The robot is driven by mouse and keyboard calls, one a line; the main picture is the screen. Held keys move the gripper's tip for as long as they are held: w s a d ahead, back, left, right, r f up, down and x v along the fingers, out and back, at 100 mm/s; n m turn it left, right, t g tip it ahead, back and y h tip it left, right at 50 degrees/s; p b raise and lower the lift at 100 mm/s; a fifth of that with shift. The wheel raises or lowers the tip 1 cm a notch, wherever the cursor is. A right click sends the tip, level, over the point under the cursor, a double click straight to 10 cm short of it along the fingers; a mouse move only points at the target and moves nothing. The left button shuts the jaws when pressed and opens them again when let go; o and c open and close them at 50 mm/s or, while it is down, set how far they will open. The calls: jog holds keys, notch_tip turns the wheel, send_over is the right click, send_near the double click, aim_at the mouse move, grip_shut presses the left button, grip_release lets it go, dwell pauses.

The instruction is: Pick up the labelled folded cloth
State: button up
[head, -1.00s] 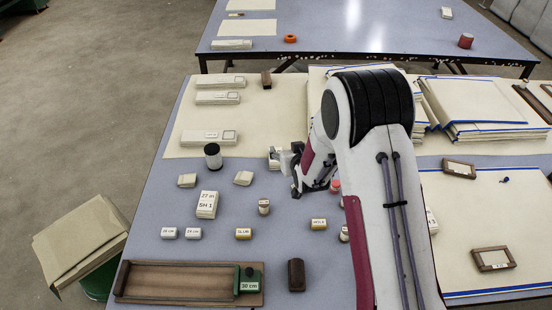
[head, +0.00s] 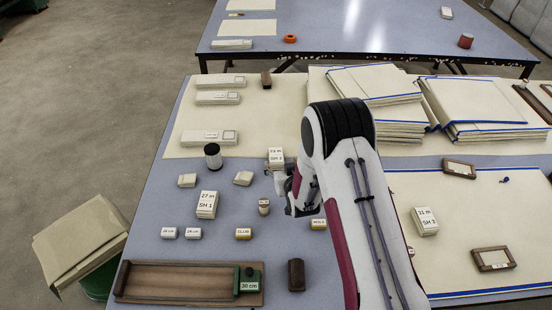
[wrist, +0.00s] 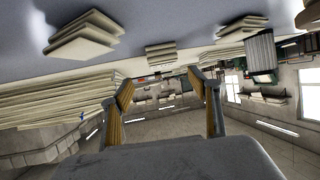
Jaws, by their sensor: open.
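Three small labelled folded cloths show in the head view. One marked "27 m SH 1" (head: 207,204) lies left of my arm. One with a partly readable label (head: 276,157) lies just behind my gripper. One marked "31 m SH 3" (head: 425,221) lies right of my arm. My gripper (head: 288,190) is beside the middle cloth, partly hidden by my own arm. In the wrist view my gripper (wrist: 159,78) is open, with nothing between its fingers. Folded cloth stacks (wrist: 85,40) appear beyond the fingers; which labels they bear cannot be read.
A dark cylinder (head: 213,156), a small capped jar (head: 264,206) and small labelled blocks (head: 243,234) stand near my gripper. A wooden tray with a green "30 cm" block (head: 190,283) lies at the front left. Large folded sheets (head: 490,102) are piled at the back right.

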aim_at(276, 155)
jog(key=shift+x, duration=1.25)
jog(key=shift+w, duration=0.1)
jog(key=shift+a+x, duration=0.15)
jog(key=shift+x, duration=1.1)
jog(key=shift+a+x, duration=0.1)
jog(key=shift+x, duration=1.2)
jog(key=shift+r, duration=0.15)
jog(key=c, duration=1.3)
